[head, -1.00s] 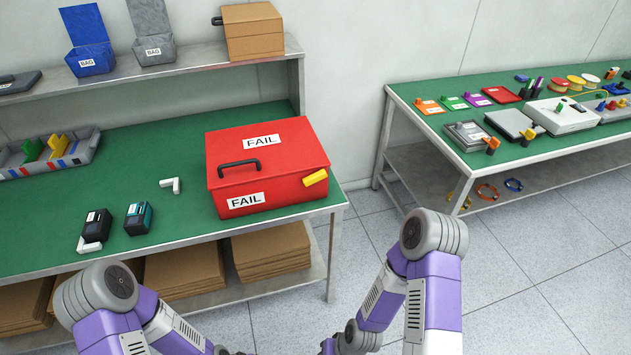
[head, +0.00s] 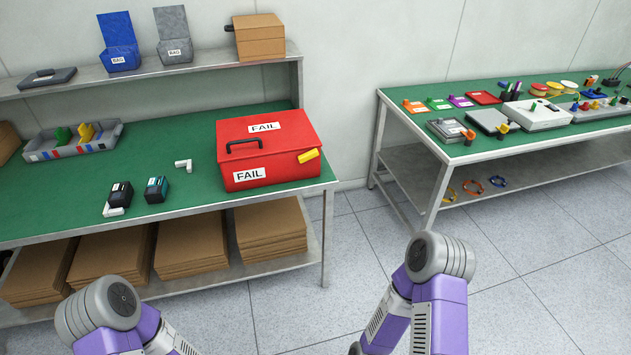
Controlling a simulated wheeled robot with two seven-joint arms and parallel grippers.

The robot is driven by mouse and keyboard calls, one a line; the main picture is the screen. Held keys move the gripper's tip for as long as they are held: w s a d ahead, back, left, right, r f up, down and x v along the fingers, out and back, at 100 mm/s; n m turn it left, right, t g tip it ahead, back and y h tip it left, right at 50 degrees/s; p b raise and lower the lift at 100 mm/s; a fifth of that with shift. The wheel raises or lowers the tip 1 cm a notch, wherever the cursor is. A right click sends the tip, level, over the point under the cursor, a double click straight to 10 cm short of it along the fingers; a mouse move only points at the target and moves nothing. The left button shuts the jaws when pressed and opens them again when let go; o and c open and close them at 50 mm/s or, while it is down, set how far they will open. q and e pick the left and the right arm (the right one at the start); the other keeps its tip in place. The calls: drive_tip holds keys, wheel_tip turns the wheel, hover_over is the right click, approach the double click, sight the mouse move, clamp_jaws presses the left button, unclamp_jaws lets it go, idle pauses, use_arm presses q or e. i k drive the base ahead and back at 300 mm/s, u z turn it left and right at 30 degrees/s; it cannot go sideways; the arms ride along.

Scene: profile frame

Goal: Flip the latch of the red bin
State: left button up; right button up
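The red bin (head: 292,156) is a closed red box with FAIL labels on its lid and front. It stands at the right end of the green-topped workbench (head: 190,128). A black handle (head: 243,146) sits at its front left.
Two dark devices (head: 156,190) and a white angle piece (head: 184,165) lie left of the bin. A grey tray (head: 101,146) with colored dividers is at the far left. A second table (head: 407,112) with many parts stands right. Tiled floor (head: 345,238) is open between the tables.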

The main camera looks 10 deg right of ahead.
sight(306, 156)
drive_tip(key=z, duration=0.3)
drive_tip(key=k, duration=0.25)
drive_tip(key=u, duration=1.1)
drive_tip(key=i, duration=1.1)
drive_tip(key=z, duration=0.35)
